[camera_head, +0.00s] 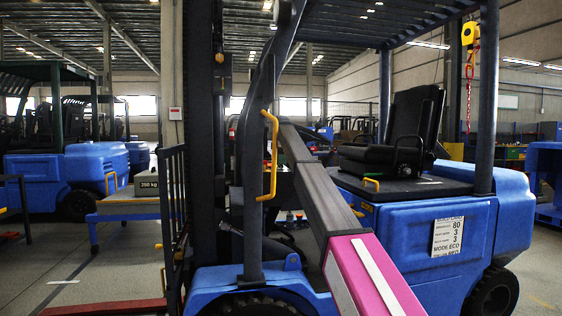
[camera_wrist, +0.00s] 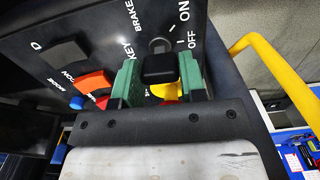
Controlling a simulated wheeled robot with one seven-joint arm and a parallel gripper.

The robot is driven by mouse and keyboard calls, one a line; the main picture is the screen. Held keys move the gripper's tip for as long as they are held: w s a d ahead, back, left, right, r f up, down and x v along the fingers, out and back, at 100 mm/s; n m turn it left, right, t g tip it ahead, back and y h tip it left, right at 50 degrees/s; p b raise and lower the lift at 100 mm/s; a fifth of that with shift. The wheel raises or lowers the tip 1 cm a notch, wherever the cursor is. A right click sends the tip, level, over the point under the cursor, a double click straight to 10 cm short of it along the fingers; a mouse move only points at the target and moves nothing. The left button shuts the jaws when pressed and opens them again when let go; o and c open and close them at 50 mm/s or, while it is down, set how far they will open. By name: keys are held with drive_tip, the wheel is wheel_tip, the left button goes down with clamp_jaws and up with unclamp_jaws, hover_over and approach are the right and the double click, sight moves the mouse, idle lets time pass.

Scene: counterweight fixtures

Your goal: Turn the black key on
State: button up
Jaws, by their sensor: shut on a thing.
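In the wrist view the black key (camera_wrist: 159,68) sits on the dark control panel (camera_wrist: 88,22), in front of a round grey key switch (camera_wrist: 158,45). The word KEY is printed left of it, ON at its upper right and OFF at its right. My gripper (camera_wrist: 160,78) has two green fingers, one on each side of the key, and is shut on it. Part of the key's shaft and lower side is hidden. In the head view the panel, key and gripper cannot be made out; my arm reaches into the blue forklift (camera_head: 410,240).
A yellow grab handle (camera_wrist: 275,75) runs close on the right in the wrist view. Red, orange and blue controls (camera_wrist: 93,82) and a grey rocker switch (camera_wrist: 68,50) lie to the left. In the head view the forklift's black seat (camera_head: 400,140) is behind my arm.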

drive_tip(key=m, duration=0.4)
drive_tip(key=shift+m, duration=2.3)
drive_tip(key=o, duration=0.9)
